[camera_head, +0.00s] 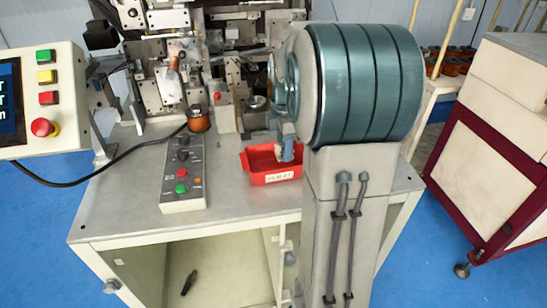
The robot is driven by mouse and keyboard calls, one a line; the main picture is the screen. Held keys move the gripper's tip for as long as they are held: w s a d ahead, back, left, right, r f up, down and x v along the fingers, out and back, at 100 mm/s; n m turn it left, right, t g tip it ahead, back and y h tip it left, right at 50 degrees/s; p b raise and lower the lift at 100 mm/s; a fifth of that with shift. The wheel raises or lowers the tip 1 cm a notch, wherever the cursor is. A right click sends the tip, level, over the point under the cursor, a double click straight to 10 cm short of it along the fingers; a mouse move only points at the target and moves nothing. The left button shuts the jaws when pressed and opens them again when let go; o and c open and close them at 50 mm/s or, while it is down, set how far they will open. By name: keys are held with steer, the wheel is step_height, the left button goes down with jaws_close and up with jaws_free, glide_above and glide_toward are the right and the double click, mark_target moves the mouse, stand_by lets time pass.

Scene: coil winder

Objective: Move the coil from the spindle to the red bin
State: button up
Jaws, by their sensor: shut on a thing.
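The red bin (262,176) stands on the grey worktable, right of the control box, with a white label on its front. My gripper (287,153) is small and partly hidden by my arm. It points down at the right part of the bin, and its tips appear within the bin's outline. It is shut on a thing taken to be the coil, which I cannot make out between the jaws. An orange-brown wound cylinder (200,122) with a dark top stands behind the control box. The spindle cannot be clearly told apart in the winding machine (170,75).
A control box (183,175) with buttons lies on the worktable (128,190). A panel (42,100) with a red stop knob is at left. Several brown spools (449,66) sit behind; a cream cabinet (500,125) stands right.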

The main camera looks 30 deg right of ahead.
steer(key=shift+w+a+f, duration=0.9)
steer(key=shift+w+a, duration=0.05)
steer(key=shift+w, duration=0.15)
steer(key=shift+f+p, duration=0.3)
steer(key=shift+f, duration=1.65)
steer(key=shift+f, duration=0.15)
steer(key=o, duration=0.9)
steer(key=shift+o, duration=0.2)
